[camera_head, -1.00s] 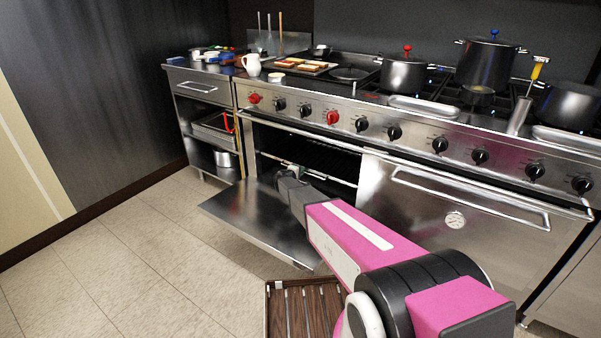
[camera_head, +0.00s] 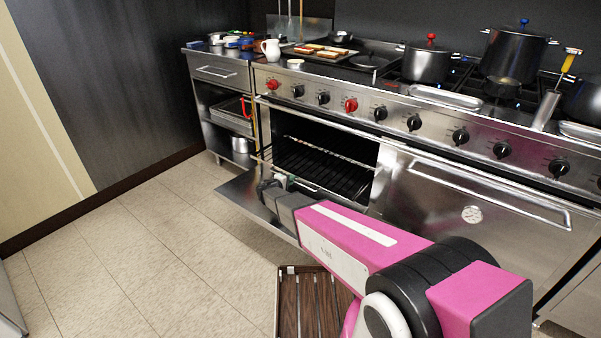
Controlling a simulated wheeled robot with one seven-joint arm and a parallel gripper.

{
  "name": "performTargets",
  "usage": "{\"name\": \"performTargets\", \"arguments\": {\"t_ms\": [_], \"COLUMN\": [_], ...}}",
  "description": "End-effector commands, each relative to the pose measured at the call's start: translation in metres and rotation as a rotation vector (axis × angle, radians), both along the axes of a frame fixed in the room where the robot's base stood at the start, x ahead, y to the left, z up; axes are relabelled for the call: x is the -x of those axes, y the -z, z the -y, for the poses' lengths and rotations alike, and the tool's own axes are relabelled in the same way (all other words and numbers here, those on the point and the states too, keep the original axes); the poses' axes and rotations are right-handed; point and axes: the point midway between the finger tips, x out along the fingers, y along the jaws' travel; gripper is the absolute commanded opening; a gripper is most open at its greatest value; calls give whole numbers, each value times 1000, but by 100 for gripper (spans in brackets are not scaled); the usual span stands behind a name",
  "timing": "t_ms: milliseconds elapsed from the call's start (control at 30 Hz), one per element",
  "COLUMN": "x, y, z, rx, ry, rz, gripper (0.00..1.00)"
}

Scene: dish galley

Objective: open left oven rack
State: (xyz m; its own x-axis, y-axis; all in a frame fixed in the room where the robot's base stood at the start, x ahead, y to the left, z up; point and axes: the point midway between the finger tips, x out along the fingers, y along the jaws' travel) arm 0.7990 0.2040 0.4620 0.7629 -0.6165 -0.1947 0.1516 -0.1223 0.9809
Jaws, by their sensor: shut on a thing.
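The left oven's door (camera_head: 240,203) is folded down and open. The dark wire oven rack (camera_head: 322,168) shows in the oven opening, its front edge near the mouth above the door. My gripper (camera_head: 277,185) is at the front left part of the rack's edge and is shut on it. My own wrist and pink arm hide part of the door and the rack's right front. The fingertips are small and partly hidden.
The right oven door (camera_head: 477,205) is shut, with a long bar handle. Pots (camera_head: 426,62) and pans stand on the range above. Open floor (camera_head: 150,250) is at the left.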

Motion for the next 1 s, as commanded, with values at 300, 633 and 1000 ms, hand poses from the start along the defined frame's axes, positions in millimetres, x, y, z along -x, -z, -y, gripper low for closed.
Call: {"name": "performTargets", "arguments": {"t_ms": [300, 633, 1000], "x": [40, 46, 46], "y": [0, 0, 0], "z": [-33, -38, -38], "rx": [0, -1, -1], "ry": [-1, 0, 0], "rz": [0, 0, 0], "gripper": [0, 0, 35]}}
